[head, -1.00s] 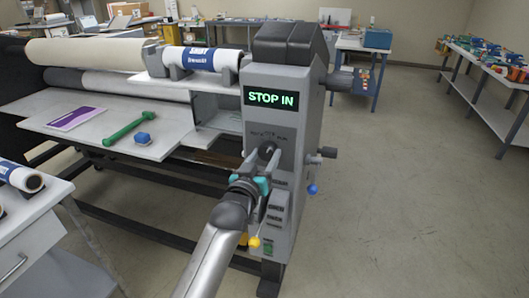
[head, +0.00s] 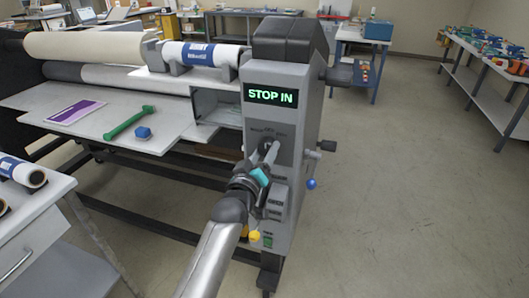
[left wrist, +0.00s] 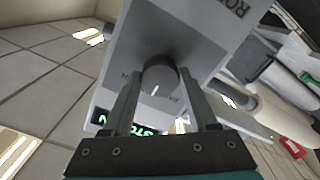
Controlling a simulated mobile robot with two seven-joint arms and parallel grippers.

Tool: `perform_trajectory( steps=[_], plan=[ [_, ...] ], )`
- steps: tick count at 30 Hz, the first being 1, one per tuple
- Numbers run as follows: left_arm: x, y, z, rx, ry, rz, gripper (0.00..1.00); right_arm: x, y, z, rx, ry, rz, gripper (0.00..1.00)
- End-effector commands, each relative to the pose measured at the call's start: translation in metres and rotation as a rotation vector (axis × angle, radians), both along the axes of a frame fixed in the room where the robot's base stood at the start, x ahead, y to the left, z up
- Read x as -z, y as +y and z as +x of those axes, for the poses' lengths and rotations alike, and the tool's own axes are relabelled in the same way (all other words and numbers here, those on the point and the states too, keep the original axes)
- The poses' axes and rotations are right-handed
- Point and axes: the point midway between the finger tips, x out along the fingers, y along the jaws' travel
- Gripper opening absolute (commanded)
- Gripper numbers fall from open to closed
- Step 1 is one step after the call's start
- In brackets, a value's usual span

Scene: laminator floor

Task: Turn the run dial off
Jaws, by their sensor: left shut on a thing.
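The run dial (head: 267,144) is a dark round knob on the front of the grey control column (head: 310,125), below a display (head: 270,96) that reads "STOP IN" in green. In the left wrist view the dial (left wrist: 160,76) shows a white pointer mark and lies between the two fingers. My left gripper (head: 271,153) is shut on the dial, and its hand looks rolled in the head view. The fingers (left wrist: 158,92) also show on both sides of the dial in the left wrist view. Lettering around the dial is partly hidden. My right gripper is not in view.
Grey buttons (head: 275,203) and a green switch (head: 268,241) sit below the dial.

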Motion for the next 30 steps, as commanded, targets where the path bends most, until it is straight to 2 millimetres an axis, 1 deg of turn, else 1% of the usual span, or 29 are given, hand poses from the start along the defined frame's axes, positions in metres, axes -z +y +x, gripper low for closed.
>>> perform_trajectory(
  steps=[6, 7, 14, 23, 26, 30],
  plan=[
    [0.001, 0.0, 0.0, 0.0, 0.001, 0.0, 0.03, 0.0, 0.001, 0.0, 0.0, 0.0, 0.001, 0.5],
    [0.001, 0.0, 0.0, 0.0, 0.001, 0.0, 0.62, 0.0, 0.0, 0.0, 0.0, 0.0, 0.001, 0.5],
    [0.001, 0.0, 0.0, 0.001, 0.0, 0.001, 0.88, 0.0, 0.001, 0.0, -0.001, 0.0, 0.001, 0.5],
    [0.0, 0.0, -0.001, 0.0, 0.0, 0.001, 0.89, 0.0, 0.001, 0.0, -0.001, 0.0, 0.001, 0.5],
    [0.001, 0.002, -0.006, 0.0, 0.001, 0.001, 0.89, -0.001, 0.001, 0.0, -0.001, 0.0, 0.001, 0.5],
    [0.001, 0.007, -0.02, -0.001, 0.002, 0.002, 0.89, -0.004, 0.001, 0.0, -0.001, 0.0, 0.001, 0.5]
  ],
)
